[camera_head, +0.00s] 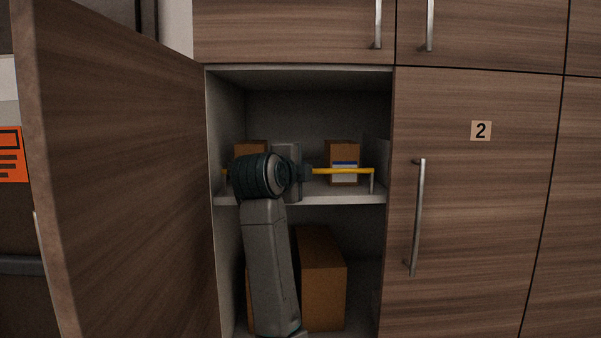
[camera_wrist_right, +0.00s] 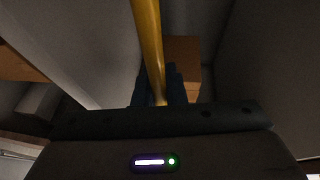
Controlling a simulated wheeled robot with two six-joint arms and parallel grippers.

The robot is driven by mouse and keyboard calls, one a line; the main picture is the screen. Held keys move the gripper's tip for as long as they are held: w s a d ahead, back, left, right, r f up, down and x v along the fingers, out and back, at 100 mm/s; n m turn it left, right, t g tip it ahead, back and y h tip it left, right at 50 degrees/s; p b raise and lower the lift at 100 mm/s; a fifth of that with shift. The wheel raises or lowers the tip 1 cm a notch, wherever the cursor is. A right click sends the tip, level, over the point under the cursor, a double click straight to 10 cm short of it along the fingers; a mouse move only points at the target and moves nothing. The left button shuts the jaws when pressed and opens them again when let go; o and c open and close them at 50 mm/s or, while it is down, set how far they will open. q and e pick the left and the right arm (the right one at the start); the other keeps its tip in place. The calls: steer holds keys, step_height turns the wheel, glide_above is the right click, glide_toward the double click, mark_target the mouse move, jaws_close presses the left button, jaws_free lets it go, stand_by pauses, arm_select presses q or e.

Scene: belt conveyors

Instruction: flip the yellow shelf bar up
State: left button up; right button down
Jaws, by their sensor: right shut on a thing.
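The yellow shelf bar (camera_head: 342,171) runs across the front of the middle shelf inside the open cabinet, a little above the shelf edge. Its right end meets a small upright support. My right gripper (camera_head: 306,173) is at the bar near its middle, and the wrist hides part of the bar's left half. In the right wrist view the bar (camera_wrist_right: 148,40) runs down between the dark fingers of my right gripper (camera_wrist_right: 158,98), which is shut on it. My left gripper is in neither view.
A box (camera_head: 343,148) with a blue and white label stands on the shelf (camera_head: 350,195) behind the bar, another box (camera_head: 250,146) to the left. A larger box (camera_head: 322,280) stands below. The open door (camera_head: 120,180) is at left; closed door 2 (camera_head: 480,200) is at right.

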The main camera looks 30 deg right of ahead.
stand_by(0.4)
steer(key=c, duration=1.8)
jaws_free()
steer(key=shift+d, duration=0.1)
steer(key=shift+o, duration=0.2)
steer(key=shift+w+d, duration=0.1)
steer(key=shift+s+a+f+b, duration=0.15)
steer(key=shift+s+a+b, duration=0.15)
steer(key=shift+a+b, duration=0.15)
steer(key=b+v, duration=0.3)
steer(key=v, duration=0.3)
steer(key=shift+s+r, duration=0.15)
steer(key=shift+r, duration=0.15)
steer(key=shift+a, duration=0.1)
